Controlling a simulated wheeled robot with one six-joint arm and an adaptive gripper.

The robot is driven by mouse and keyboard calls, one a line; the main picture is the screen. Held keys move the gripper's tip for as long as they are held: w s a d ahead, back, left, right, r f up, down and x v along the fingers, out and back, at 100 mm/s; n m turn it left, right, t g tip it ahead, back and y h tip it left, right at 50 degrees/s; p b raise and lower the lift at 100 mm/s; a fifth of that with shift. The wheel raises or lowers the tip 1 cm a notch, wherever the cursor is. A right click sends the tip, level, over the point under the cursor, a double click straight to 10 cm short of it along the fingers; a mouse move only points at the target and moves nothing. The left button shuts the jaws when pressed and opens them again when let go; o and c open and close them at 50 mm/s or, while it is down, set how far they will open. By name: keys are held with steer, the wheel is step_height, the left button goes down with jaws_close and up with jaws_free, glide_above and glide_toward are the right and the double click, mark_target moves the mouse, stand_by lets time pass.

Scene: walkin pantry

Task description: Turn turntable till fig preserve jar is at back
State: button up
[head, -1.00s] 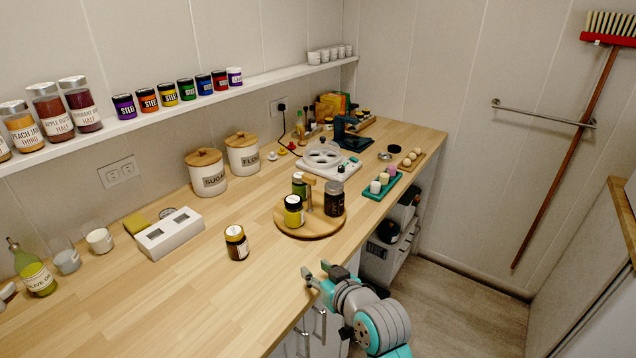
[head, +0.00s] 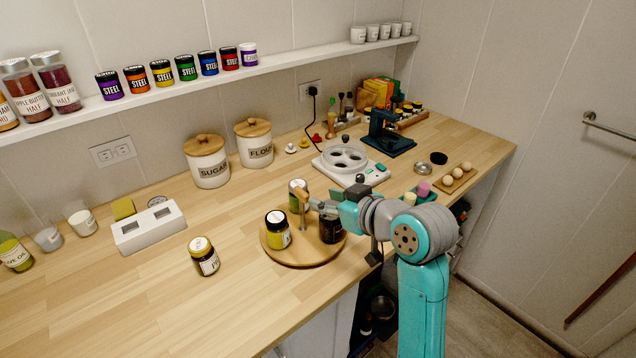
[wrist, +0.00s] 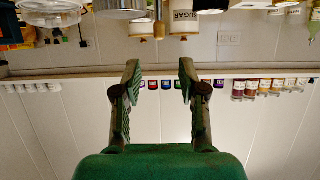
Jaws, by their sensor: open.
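The round wooden turntable (head: 290,259) sits near the counter's front edge, with an upright post and wooden handle (head: 303,194) at its middle. A yellow jar with a dark lid (head: 278,232) stands at its front left, a yellow-green jar (head: 294,201) at its back, and a dark jar (head: 330,230) at its right, partly behind my arm. Their labels are too small to read, so I cannot tell which is fig preserve. My gripper (head: 313,203) is beside the handle above the turntable; contact is unclear. In the wrist view my gripper (wrist: 159,78) is open, with nothing between its fingers.
A loose jar (head: 204,257) stands left of the turntable. A white appliance with a clear round top (head: 345,163) is behind it. The sugar canister (head: 207,163) and flour canister (head: 254,145) stand by the wall. Counter between loose jar and turntable is clear.

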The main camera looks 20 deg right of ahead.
mark_target(303, 192)
steer(key=x, duration=1)
steer(key=shift+w+a+f, duration=0.1)
steer(key=shift+w+f, duration=0.1)
steer(key=shift+w, duration=0.15)
steer(key=shift+c, duration=0.3)
jaws_close()
